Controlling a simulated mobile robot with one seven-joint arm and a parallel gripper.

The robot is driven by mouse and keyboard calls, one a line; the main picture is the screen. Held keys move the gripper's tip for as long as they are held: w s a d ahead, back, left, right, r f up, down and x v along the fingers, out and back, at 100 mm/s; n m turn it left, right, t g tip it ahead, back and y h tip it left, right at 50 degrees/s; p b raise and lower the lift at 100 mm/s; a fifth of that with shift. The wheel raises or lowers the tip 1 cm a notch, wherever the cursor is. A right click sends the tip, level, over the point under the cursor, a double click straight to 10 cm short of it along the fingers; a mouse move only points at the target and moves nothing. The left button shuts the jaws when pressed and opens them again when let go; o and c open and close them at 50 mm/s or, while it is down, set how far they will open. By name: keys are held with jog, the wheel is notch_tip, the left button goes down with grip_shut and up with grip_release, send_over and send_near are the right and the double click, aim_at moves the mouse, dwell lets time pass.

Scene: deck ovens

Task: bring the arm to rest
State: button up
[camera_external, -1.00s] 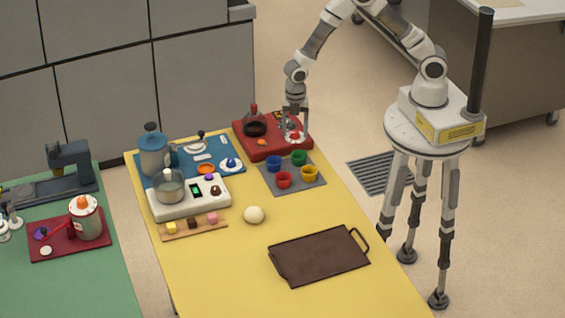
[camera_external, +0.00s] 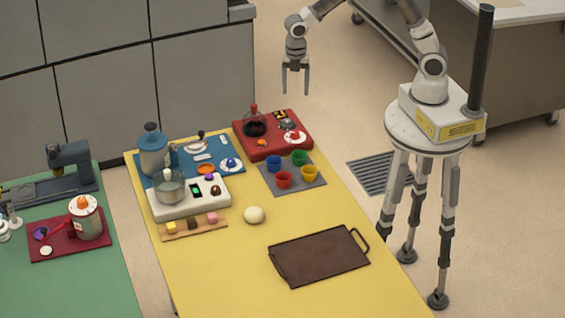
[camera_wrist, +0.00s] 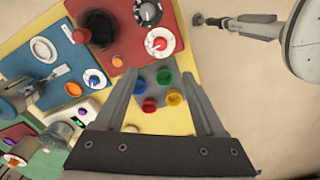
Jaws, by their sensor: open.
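My gripper (camera_external: 295,80) is open and empty. It hangs pointing down in the air above and behind the red board (camera_external: 290,144) at the far end of the yellow table (camera_external: 228,265). In the wrist view, the two fingers of my gripper (camera_wrist: 165,90) are spread apart with nothing between them. The red board (camera_wrist: 122,36) lies beyond the fingers, with a small red knob on a white disc (camera_wrist: 160,42) on it. My arm is raised and bent over from its stand at the right.
A grey mat with several coloured cups (camera_external: 292,188), a white scale-like device (camera_external: 222,209), a blue board (camera_external: 231,176) and a dark brown tray (camera_external: 320,256) stand on the yellow table. A pale ball (camera_external: 254,215) lies mid-table. A green table (camera_external: 85,285) is at left.

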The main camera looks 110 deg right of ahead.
jog(key=shift+r, duration=0.35)
jog(key=s+a+r+m+t, duration=0.2)
jog(key=s+a+r+m, duration=0.1)
jog(key=s, duration=0.4)
jog(key=s+a+r+m+t, duration=0.1)
jog(key=s+a+r+m, duration=0.3)
jog(key=s, duration=0.4)
jog(key=s+a+r+m+t, duration=0.2)
jog(key=s+a+r+m, duration=0.2)
jog(key=s, duration=0.4)
notch_tip(320, 180, up, 3)
jog(key=shift+f+m+t, duration=0.2)
jog(key=shift+m+t, duration=0.1)
jog(key=shift+m, duration=0.5)
jog(key=shift+w+a, duration=0.1)
dwell(0.7)
